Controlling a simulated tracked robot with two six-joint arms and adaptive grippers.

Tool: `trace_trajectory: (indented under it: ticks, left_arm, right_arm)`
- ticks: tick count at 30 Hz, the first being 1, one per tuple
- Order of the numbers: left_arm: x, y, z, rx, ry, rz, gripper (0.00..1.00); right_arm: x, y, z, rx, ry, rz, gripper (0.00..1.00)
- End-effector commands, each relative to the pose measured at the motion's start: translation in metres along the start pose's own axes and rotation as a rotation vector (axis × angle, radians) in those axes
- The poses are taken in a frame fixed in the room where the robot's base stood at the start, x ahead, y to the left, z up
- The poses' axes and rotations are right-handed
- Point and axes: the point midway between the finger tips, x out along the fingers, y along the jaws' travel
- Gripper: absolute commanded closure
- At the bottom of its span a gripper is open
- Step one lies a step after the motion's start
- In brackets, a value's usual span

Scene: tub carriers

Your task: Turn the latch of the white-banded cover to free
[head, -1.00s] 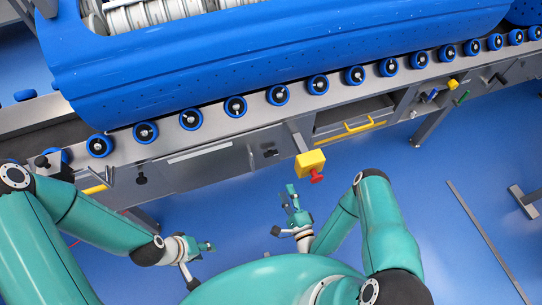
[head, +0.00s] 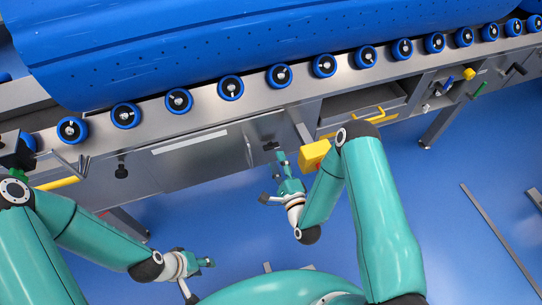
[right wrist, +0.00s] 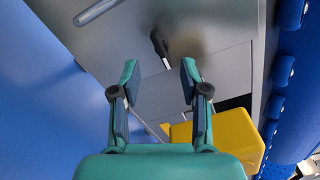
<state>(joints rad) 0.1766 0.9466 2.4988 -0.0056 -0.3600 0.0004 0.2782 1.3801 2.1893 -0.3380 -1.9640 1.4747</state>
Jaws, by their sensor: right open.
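The cover (head: 205,158) is a grey panel with a white band (head: 190,142) on the front of the conveyor frame.
A yellow box (head: 314,154) sticks out close to my right gripper, and it fills the lower right of the right wrist view (right wrist: 226,134). A black knob (head: 121,171) is left of the band. A drawer (head: 362,108) with a yellow handle is at right.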

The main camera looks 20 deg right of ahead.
Motion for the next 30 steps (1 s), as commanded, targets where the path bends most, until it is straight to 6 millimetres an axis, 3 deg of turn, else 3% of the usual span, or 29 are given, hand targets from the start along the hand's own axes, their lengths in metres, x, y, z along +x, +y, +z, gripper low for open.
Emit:
trace_trajectory:
  ticks: [1, 3, 5, 12, 25, 30]
  left_arm:
    - [0.015, -0.005, 0.000, 0.000, 0.000, 0.000, 0.60]
    - [0.025, -0.009, 0.000, 0.000, 0.000, 0.000, 0.60]
    - [0.016, -0.006, 0.000, 0.000, -0.001, 0.000, 0.60]
    - [0.015, -0.005, 0.000, 0.000, 0.000, 0.000, 0.60]
    - [0.016, -0.006, 0.000, 0.000, 0.000, 0.000, 0.60]
    - [0.016, -0.006, 0.000, 0.000, 0.000, 0.000, 0.60]
  right_arm:
    - [0.002, 0.006, -0.002, 0.000, -0.003, -0.003, 0.55]
    - [0.003, 0.006, -0.001, 0.000, -0.002, -0.003, 0.55]
    - [0.017, -0.002, 0.002, -0.003, -0.003, -0.007, 0.55]
    - [0.050, -0.001, 0.001, 0.000, -0.001, -0.003, 0.55]
    - [0.058, -0.001, 0.000, 0.001, 0.002, -0.001, 0.55]
    - [0.058, -0.001, 0.000, 0.001, 0.002, -0.001, 0.83]
